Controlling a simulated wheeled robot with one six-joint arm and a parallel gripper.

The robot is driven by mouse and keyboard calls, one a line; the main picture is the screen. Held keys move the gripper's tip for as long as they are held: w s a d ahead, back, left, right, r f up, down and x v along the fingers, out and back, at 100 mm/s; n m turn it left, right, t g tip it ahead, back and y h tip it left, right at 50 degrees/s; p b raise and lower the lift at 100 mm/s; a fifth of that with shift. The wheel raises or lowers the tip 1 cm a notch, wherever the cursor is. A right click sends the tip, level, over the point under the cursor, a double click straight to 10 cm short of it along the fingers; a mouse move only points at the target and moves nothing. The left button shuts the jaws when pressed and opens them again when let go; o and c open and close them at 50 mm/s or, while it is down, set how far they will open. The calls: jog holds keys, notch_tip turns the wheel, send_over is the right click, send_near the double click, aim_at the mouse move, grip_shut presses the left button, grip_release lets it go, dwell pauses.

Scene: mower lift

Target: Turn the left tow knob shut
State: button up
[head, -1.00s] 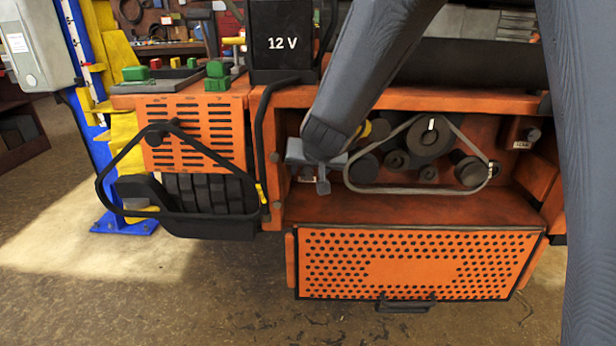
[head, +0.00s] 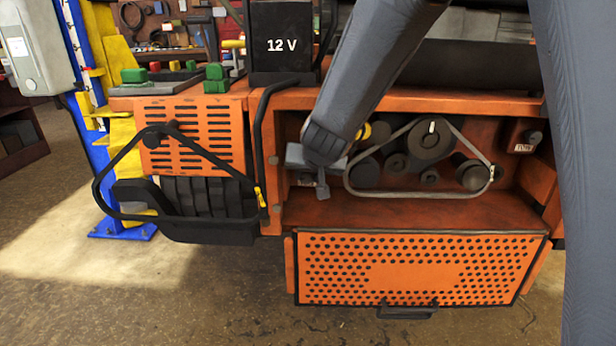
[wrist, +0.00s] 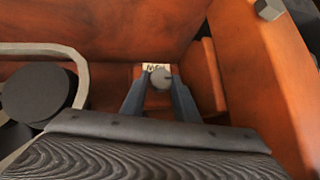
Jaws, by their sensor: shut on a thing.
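In the wrist view, a small round grey knob (wrist: 160,77) sits in front of a pale label (wrist: 152,67) with dark lettering I cannot read surely. My gripper (wrist: 160,88) has its two fingers on either side of the knob and is shut on it. In the head view my gripper (head: 312,165) reaches into the left end of the open orange bay, and it hides the knob there.
A grey belt (head: 352,184) runs around several dark pulleys (head: 431,139) just right of my gripper. The perforated orange flap (head: 330,290) hangs open below the bay. A black bar (head: 263,140) stands at the bay's left edge. The floor in front is clear.

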jog(key=shift+w+f+b, duration=0.1)
jog(key=shift+f+b, duration=0.15)
jog(key=shift+b, duration=1.95)
jog(key=m+y+b, duration=0.1)
jog(key=y+b, duration=0.1)
jog(key=b, duration=1)
jog(key=shift+d+f, duration=0.1)
jog(key=shift+d, duration=0.1)
jog(key=m+y+b, duration=0.1)
jog(key=b, duration=0.6)
jog(key=m+y+b, duration=0.1)
jog(key=y+b, duration=0.1)
jog(key=b, duration=0.6)
jog(key=shift+d+f+t, duration=0.15)
jog(key=shift+d+t, duration=0.05)
jog(key=shift+t, duration=0.2)
jog(key=y+b, duration=0.1)
jog(key=b, duration=0.2)
jog(key=shift+m, duration=0.3)
jog(key=shift+d+m+t+y+b, duration=0.15)
jog(key=shift+m+t+y+b, duration=0.3)
jog(key=shift+b, duration=0.5)
jog(key=shift+f+m+t+y+b, duration=0.25)
jog(key=shift+m+t+y+b, duration=0.4)
jog(key=shift+m+y+b, duration=0.4)
jog(key=shift+m+t+y+b, duration=0.3)
jog(key=shift+m+y+b, duration=0.1)
jog(key=shift+y+b, duration=0.2)
